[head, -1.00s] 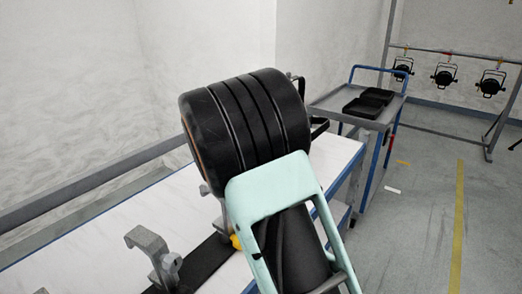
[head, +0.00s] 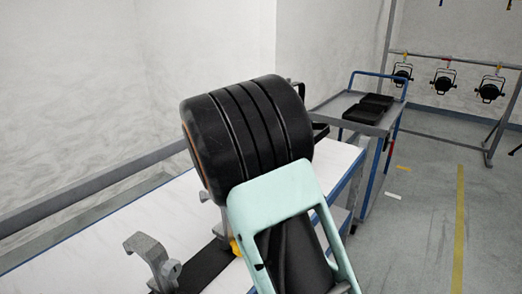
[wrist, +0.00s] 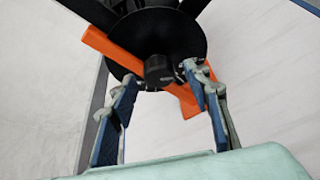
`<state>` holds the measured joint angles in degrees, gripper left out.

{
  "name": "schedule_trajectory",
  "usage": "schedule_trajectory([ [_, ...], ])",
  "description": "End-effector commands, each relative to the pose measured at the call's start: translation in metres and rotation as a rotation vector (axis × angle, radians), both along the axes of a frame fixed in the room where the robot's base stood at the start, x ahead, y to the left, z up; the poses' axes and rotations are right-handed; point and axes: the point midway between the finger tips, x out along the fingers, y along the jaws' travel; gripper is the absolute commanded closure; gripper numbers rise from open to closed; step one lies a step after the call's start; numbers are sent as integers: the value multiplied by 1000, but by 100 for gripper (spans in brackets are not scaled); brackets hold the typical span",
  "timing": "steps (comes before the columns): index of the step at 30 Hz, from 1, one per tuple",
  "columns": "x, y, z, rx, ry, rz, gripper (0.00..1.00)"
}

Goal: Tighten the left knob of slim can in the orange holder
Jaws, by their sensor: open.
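In the wrist view a round black disc (wrist: 185,42), which looks like part of the slim can's fixture, fills the upper middle. A short black knob (wrist: 159,69) sticks out from it. My gripper (wrist: 160,76) is open, with one blue-padded finger on each side of the knob. The head view does not show the knob, the orange holder or my fingertips.
My mint and black arm parts cover the middle of the head view. A grey clamp (head: 152,259) stands on the white table (head: 85,245). A cart (head: 337,104) with black trays (head: 366,108) stands behind. Lamps hang from a rack (head: 497,125) at the right. Floor there is open.

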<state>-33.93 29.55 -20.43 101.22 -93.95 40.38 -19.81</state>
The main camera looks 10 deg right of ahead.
Motion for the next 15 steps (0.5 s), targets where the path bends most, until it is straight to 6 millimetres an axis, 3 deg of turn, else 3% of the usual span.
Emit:
schedule_trajectory([
  [15, -76, 51, 32, 2, -1, 5, 56],
])
